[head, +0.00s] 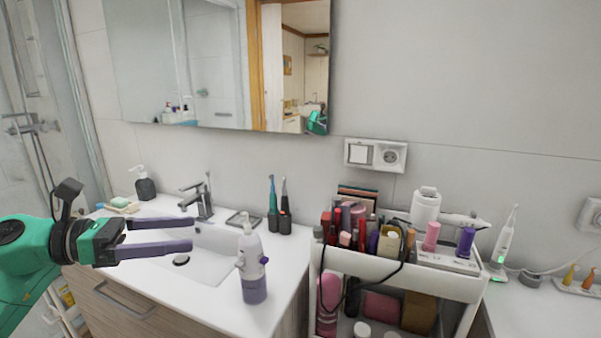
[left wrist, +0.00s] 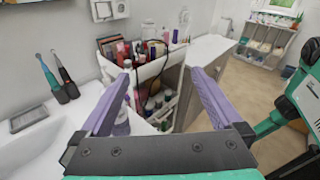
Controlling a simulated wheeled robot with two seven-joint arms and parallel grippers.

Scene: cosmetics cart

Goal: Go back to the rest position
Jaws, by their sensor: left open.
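My left gripper (head: 158,237) reaches in from the left over the sink in the head view. Its two purple fingers are apart with nothing between them. In the left wrist view the fingers (left wrist: 160,92) also stand wide apart, with the cart behind them. A white and purple pump bottle (head: 253,265) stands upright on the counter, to the right of the fingertips and apart from them. My right gripper does not show in the head view; part of a green arm of mine shows at the right of the left wrist view.
The white sink counter (head: 284,288) holds a dark soap dispenser (head: 145,186), a faucet (head: 198,200) and two electric toothbrushes (head: 279,210). A white cosmetics cart (head: 455,284) full of bottles stands to the right. A hair dryer (head: 428,205) lies behind it. A mirror (head: 225,65) hangs above.

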